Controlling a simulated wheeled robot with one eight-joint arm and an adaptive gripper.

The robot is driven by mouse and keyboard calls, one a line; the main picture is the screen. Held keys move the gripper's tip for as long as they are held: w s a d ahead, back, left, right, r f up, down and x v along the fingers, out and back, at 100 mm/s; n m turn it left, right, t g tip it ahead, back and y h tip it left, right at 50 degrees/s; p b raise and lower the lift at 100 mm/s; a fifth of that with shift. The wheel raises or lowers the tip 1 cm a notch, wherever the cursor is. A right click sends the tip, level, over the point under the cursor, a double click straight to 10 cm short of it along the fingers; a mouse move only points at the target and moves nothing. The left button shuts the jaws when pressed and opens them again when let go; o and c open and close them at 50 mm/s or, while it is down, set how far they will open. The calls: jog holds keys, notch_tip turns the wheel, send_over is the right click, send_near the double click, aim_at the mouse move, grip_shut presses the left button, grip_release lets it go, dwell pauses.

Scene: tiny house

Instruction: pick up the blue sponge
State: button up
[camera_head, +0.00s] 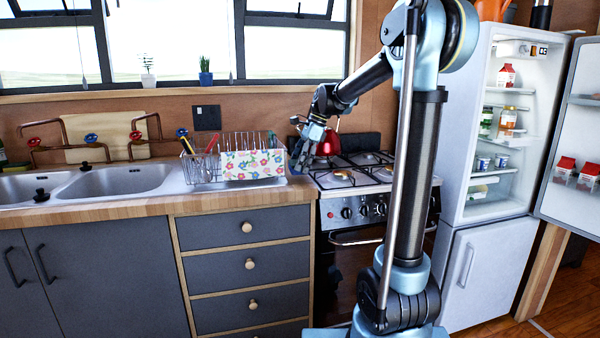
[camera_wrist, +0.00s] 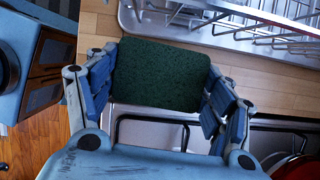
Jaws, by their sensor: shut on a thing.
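The sponge (camera_wrist: 157,75) shows in the wrist view as a rectangular pad with a dark green, rough face; no blue side of it can be seen. My gripper (camera_wrist: 158,95) has its blue-grey fingers closed against the sponge's left and right edges. In the head view my gripper (camera_head: 305,150) is above the counter's right end, beside the dish rack and near the stove. The sponge is too small and too covered there to make out clearly.
A wire dish rack (camera_head: 202,168) with a flowered panel stands on the wooden counter (camera_head: 130,207), left of my gripper. A red kettle (camera_head: 328,145) sits on the stove (camera_head: 372,180) just right. The sink (camera_head: 125,181) is farther left. The fridge (camera_head: 490,240) stands open.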

notch_tip(320, 180, up, 15)
dwell(0.3)
jog(key=shift+r, duration=0.1)
jog(key=shift+c, duration=1.3)
